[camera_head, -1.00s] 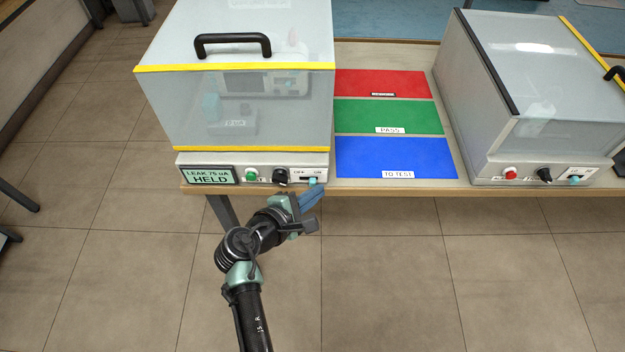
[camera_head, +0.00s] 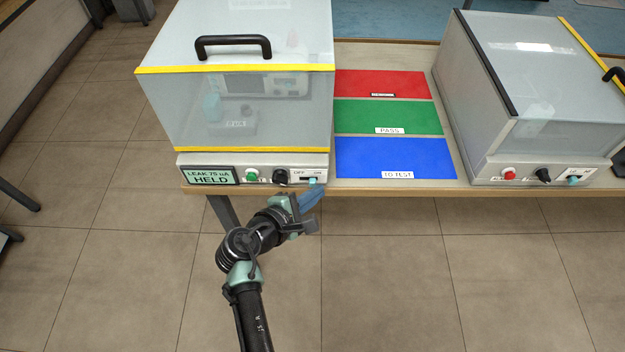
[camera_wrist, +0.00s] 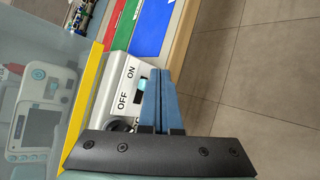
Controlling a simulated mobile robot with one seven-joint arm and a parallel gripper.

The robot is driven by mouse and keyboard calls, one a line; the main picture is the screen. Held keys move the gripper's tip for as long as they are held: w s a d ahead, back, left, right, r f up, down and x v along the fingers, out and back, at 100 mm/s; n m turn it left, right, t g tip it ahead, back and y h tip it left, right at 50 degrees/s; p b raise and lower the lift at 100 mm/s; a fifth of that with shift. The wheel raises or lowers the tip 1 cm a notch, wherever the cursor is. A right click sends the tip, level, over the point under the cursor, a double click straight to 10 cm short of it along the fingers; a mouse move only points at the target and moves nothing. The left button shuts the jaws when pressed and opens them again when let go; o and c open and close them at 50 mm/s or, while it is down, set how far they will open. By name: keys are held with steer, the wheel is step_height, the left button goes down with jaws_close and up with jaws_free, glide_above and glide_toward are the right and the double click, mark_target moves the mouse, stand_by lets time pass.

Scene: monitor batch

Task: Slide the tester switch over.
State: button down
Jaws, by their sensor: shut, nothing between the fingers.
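The tester (camera_head: 310,160) is the left box with a clear yellow-edged lid, which is closed. Its display (camera_head: 208,176) reads "LEAK 75 uA HELD". The tester switch (camera_head: 312,181) is a teal slider at the right of the front panel, at the ON end of its slot in the head view. In the wrist view the switch (camera_wrist: 136,89) is partly hidden by my fingers. My gripper (camera_head: 316,191) is shut and empty, its blue fingertips just in front of the switch; I cannot tell whether they touch. The fingers also show in the wrist view (camera_wrist: 160,75).
A green button (camera_head: 252,175) and a black knob (camera_head: 280,177) sit left of the switch. Red, green and blue mats (camera_head: 395,152) lie right of the tester. A second box (camera_head: 530,110) stands at the right. The floor before the table is clear.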

steer(key=shift+a, duration=0.9)
steer(key=shift+d, duration=0.3)
stand_by(0.5)
steer(key=s+p, duration=0.3)
steer(key=s, duration=0.3)
steer(key=shift+f, duration=0.2)
stand_by(0.5)
